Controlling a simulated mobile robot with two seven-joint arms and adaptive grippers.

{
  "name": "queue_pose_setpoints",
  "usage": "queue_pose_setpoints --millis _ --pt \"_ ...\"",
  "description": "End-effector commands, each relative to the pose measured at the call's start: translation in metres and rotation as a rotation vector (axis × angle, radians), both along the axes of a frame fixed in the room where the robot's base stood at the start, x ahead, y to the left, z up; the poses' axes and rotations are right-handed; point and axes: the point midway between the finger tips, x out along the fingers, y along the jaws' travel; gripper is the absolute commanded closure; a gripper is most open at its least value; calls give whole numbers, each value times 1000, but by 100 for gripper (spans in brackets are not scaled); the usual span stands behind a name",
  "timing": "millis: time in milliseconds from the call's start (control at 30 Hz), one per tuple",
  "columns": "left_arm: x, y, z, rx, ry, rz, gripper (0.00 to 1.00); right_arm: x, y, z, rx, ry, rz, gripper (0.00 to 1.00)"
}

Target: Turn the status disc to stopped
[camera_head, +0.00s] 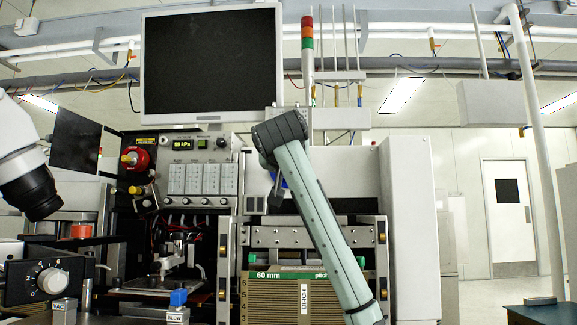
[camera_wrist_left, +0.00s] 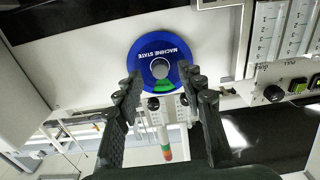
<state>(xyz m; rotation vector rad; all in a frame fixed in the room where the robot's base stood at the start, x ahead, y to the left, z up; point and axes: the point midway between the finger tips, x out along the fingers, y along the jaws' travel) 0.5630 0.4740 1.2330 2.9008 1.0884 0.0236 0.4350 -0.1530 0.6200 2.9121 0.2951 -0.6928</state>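The status disc (camera_wrist_left: 160,60) is a round blue dial lettered MACHINE STATE, on a pale panel in the left wrist view. Its lettering appears inverted there. It has a grey centre knob (camera_wrist_left: 160,68) and a green patch at the lower edge. My left gripper (camera_wrist_left: 160,78) is open, with one black finger at each side of the disc's lower part. I cannot tell whether the fingers touch it. In the head view the disc is mostly hidden behind my arm, with only a little blue (camera_head: 283,182) showing. My right gripper is not in view.
Flow meters (camera_head: 202,178) and a red emergency knob (camera_head: 135,158) are left of the disc. A monitor (camera_head: 210,62) and signal tower (camera_head: 307,45) stand above. A green-topped magazine (camera_head: 262,292) sits below; a microscope (camera_head: 30,180) is at the far left.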

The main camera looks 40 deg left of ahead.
Motion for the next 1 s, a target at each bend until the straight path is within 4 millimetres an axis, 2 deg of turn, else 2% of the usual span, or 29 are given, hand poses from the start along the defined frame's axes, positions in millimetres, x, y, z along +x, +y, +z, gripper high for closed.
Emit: queue_pose_setpoints --millis 200,467,767,1000 --pt "14 11 0 1 0 -1 61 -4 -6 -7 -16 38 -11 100" --pt "14 12 0 1 -1 -1 61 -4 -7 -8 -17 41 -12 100" --pt "14 12 0 1 -1 -1 98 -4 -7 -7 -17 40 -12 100" --pt "14 11 0 3 1 -2 100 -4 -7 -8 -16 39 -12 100"
